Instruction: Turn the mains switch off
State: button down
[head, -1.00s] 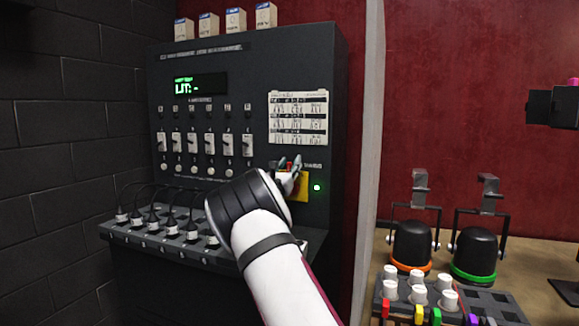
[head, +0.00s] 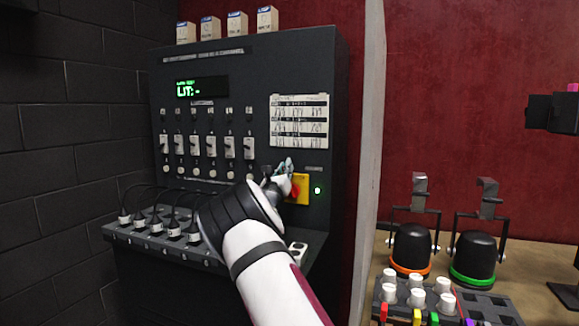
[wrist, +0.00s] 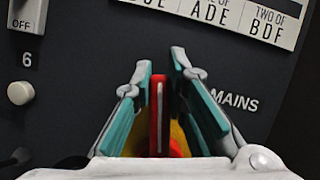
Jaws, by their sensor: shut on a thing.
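The mains switch is a red handle (wrist: 158,112) on a yellow plate (head: 303,190) at the lower right of the dark panel. The MAINS label (wrist: 234,103) is right of the handle in the wrist view. My gripper (wrist: 163,68) is shut on the red handle, with a teal-padded finger on each side. In the head view my gripper (head: 279,178) is at the plate's left side, and my wrist hides part of the panel below.
Slider switches (head: 205,146) and round buttons are left of the mains switch. A ledge with plugged cables (head: 160,232) juts out below. A paper chart (head: 298,120) is above. A bench with lamps (head: 411,248) and a knob box (head: 416,296) is at right.

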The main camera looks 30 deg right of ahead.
jog(key=shift+w+a+f+n+t+y+p, duration=0.3)
jog(key=shift+w+n+y+p, duration=0.2)
jog(key=shift+n, duration=0.65)
jog(key=shift+w+a+f+n+t+y+p, duration=0.2)
jog(key=shift+w+a+n+y+p, duration=0.25)
jog(key=shift+n, duration=0.65)
jog(key=shift+w+a+f+n+t+y+p, duration=0.2)
jog(key=shift+w+a+f+n+y+p, duration=0.25)
jog(key=shift+n, duration=0.7)
jog(key=shift+d+r, duration=0.1)
jog(key=shift+d, duration=0.05)
jog(key=c, duration=1.6)
grip_release()
jog(key=shift+o, duration=0.2)
jog(key=shift+s, duration=0.1)
jog(key=v, duration=1.2)
jog(key=shift+r, duration=0.1)
